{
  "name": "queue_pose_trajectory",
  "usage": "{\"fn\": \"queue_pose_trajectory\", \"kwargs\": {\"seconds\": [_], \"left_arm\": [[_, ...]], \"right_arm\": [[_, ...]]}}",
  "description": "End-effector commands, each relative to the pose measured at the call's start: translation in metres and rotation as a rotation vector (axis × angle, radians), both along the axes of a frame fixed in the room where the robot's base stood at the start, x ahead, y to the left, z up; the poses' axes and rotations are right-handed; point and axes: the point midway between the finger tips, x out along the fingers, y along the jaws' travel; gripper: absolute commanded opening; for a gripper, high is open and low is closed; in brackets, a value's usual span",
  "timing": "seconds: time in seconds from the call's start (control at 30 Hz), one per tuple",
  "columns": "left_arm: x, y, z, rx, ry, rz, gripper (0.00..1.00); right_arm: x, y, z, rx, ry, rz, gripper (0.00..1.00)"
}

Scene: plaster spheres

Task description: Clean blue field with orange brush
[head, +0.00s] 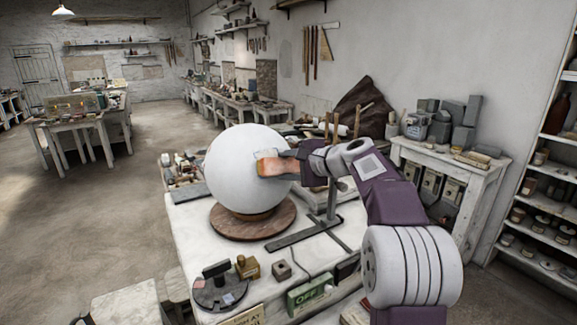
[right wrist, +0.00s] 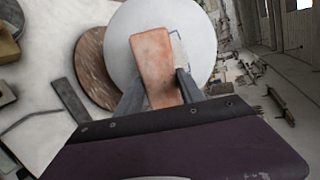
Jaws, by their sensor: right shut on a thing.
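A large white plaster sphere (head: 238,165) sits on a round brown board (head: 235,226) on the table. My right gripper (head: 288,160) is shut on the orange brush (head: 270,167), at the right side of the sphere. In the right wrist view the brush (right wrist: 153,58) lies between the two fingers and covers part of the sphere (right wrist: 125,25). A blue-outlined field (right wrist: 179,46) with a greyish surface shows just right of the brush there; the rest of it is hidden behind the brush. I cannot tell whether the bristles touch the sphere. My left gripper is not in view.
A dark stand (head: 315,228) is right of the board. A green OFF sign (head: 308,291), small blocks and a dark round tray (head: 221,292) lie along the front of the white table (head: 185,222). A side table (head: 480,178) and shelves stand to the right.

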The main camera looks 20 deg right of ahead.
Motion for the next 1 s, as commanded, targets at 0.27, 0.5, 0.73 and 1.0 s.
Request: {"fn": "queue_pose_trajectory", "kwargs": {"seconds": [0.27,0.5,0.73,1.0], "left_arm": [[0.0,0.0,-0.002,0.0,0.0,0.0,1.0],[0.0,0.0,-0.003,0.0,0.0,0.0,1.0],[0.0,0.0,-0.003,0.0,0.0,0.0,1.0],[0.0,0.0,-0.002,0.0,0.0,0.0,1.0]], "right_arm": [[-0.002,0.009,0.002,-0.001,-0.002,0.002,0.0],[-0.004,0.015,0.003,0.001,-0.001,0.002,0.0],[-0.005,0.022,0.005,0.0,0.0,0.001,0.0],[-0.003,0.017,0.004,0.0,0.0,-0.001,0.0]]}}
